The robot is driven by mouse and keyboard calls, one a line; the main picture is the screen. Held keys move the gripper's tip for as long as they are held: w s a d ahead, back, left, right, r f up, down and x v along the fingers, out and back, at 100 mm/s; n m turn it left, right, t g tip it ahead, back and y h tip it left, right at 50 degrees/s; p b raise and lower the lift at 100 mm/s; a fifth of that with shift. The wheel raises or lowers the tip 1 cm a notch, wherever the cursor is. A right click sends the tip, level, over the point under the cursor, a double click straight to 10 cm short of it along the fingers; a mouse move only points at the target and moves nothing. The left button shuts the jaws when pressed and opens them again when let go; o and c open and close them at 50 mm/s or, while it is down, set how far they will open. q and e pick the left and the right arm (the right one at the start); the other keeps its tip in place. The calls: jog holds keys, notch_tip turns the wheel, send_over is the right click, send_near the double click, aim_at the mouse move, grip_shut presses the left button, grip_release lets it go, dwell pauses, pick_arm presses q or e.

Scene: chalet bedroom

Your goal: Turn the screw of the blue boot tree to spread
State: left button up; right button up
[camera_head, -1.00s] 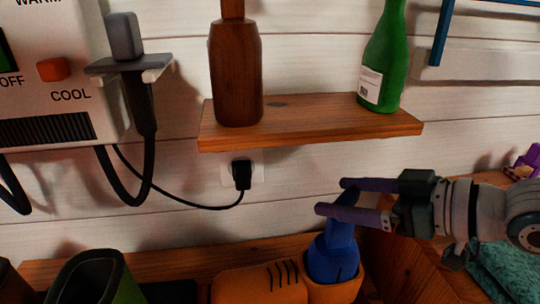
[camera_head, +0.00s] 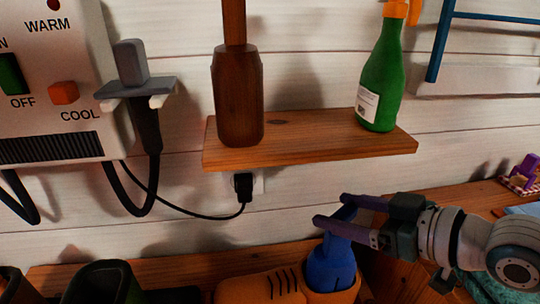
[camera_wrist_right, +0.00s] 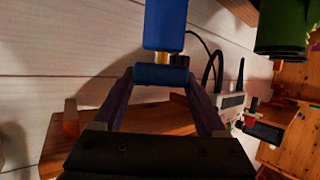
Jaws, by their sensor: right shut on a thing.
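The blue boot tree (camera_head: 332,262) stands in an orange boot (camera_head: 275,286) at the bottom of the head view. In the right wrist view its blue body (camera_wrist_right: 165,22) hangs in from the top, with a short brass-coloured screw part (camera_wrist_right: 162,56) and a blue cross handle (camera_wrist_right: 160,74) below it. My right gripper (camera_head: 332,211) reaches in from the right at the top of the boot tree. Its purple fingers are shut on the blue handle, one at each end in the wrist view. My left gripper is in neither view.
A wooden shelf (camera_head: 300,148) above holds a brown bottle-shaped object (camera_head: 238,95) and a green spray bottle (camera_head: 380,75). A plug (camera_head: 243,186) with a cable sits in the wall behind. A dark boot (camera_head: 102,284) stands at left.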

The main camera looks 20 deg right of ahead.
jog(key=m+h+p, duration=0.1)
jog(key=p, duration=0.1)
jog(key=m+h+p, duration=0.2)
jog(key=p, duration=0.1)
jog(key=shift+s+a+r+t, duration=0.1)
jog(key=shift+a+r+t, duration=0.05)
jog(key=shift+r+t, duration=0.2)
jog(key=m+h, duration=0.1)
jog(key=m+h+p, duration=0.1)
jog(key=shift+f+h+p, duration=0.25)
jog(key=shift+h+p, duration=0.05)
jog(key=shift+h, duration=0.1)
jog(key=shift+m+h+p, duration=0.3)
jog(key=shift+m+h, duration=0.6)
jog(key=shift+h, duration=0.3)
